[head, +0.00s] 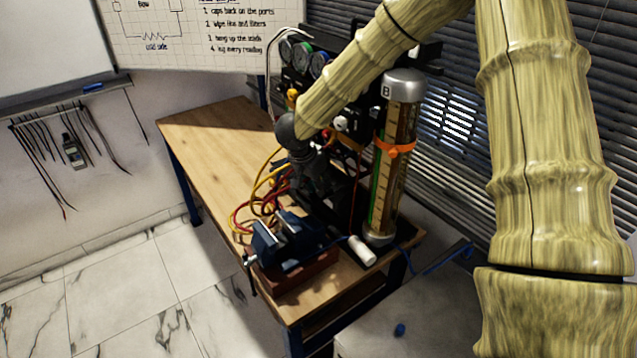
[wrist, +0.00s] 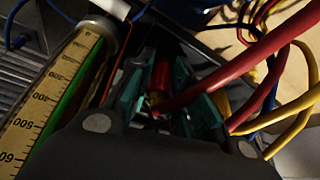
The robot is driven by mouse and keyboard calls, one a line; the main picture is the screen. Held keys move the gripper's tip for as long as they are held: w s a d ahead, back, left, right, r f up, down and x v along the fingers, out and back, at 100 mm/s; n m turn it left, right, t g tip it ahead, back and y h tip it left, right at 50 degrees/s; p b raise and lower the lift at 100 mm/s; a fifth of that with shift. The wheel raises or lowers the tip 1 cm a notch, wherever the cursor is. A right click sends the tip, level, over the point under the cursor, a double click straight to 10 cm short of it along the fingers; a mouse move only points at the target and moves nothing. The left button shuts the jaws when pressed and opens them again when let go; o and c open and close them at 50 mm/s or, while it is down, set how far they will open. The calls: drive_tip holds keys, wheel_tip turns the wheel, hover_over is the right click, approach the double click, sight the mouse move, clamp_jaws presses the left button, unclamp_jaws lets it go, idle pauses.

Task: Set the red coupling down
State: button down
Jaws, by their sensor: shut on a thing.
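The red coupling (wrist: 160,76) shows in the wrist view between the two teal finger pads of my gripper (wrist: 168,95). It has a brass-coloured lower end, and a red hose (wrist: 225,75) runs close by it. My gripper is shut on the coupling. In the head view my gripper (head: 318,185) is dark and points down over the bench behind the vise. The coupling cannot be made out in the head view. Whether it touches anything below is hidden.
A blue vise (head: 285,240) stands at the bench's front. A tall graduated cylinder (head: 393,165) stands right of my gripper, with a white cylinder (head: 362,250) near its foot. Yellow and red hoses (head: 245,212) loop to the left. The wooden bench (head: 210,135) is clear at the back left.

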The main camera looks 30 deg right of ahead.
drive_tip(key=shift+s+f, duration=0.25)
drive_tip(key=shift+f, duration=0.25)
drive_tip(key=c, duration=1.3)
unclamp_jaws()
drive_tip(key=shift+s+f, duration=0.1)
drive_tip(key=shift+f, duration=0.25)
drive_tip(key=shift+r, duration=0.1)
drive_tip(key=shift+a, duration=0.1)
drive_tip(key=shift+w+r, duration=0.2)
drive_tip(key=shift+w, duration=0.05)
drive_tip(key=shift+w+r+b, duration=0.15)
drive_tip(key=shift+r+b, duration=0.15)
drive_tip(key=shift+r, duration=0.15)
drive_tip(key=b+v, duration=0.3)
drive_tip(key=v, duration=0.9)
drive_tip(key=shift+r, duration=0.2)
